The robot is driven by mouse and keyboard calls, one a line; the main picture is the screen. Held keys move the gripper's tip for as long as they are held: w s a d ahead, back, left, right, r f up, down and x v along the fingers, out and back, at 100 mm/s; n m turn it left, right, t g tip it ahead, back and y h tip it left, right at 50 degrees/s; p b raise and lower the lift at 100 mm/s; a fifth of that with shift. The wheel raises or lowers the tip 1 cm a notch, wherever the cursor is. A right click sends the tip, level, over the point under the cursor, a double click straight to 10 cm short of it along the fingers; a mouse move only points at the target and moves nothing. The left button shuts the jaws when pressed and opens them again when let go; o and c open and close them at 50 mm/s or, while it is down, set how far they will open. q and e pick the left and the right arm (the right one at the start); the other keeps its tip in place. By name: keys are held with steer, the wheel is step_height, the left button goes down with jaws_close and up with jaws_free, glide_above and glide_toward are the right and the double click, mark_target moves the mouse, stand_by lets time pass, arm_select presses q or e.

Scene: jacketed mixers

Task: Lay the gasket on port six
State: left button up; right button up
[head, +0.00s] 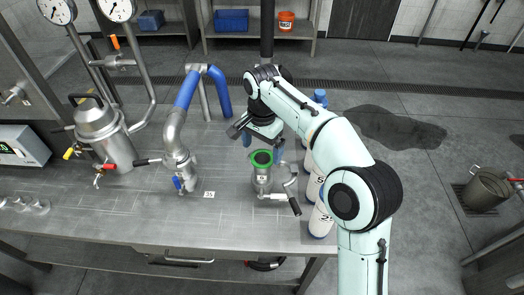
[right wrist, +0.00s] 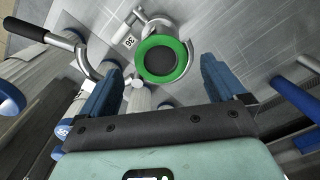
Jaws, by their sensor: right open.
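A green ring gasket (head: 253,160) lies on the round top of a short steel port (head: 262,184) that stands on the bench. My left gripper is out of view.
A steel pipe (head: 174,135) with blue sleeves and a valve stands left of the port, near a number tag (head: 209,194). White bottles (head: 320,222) line the bench's right side. A steel pot (head: 105,135) stands at left.

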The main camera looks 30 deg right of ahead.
mark_target(262, 158)
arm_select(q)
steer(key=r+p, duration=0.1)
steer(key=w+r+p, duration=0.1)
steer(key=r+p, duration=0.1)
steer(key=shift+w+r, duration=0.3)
arm_select(e)
step_height(262, 158, up, 9)
steer(key=shift+r, duration=0.2)
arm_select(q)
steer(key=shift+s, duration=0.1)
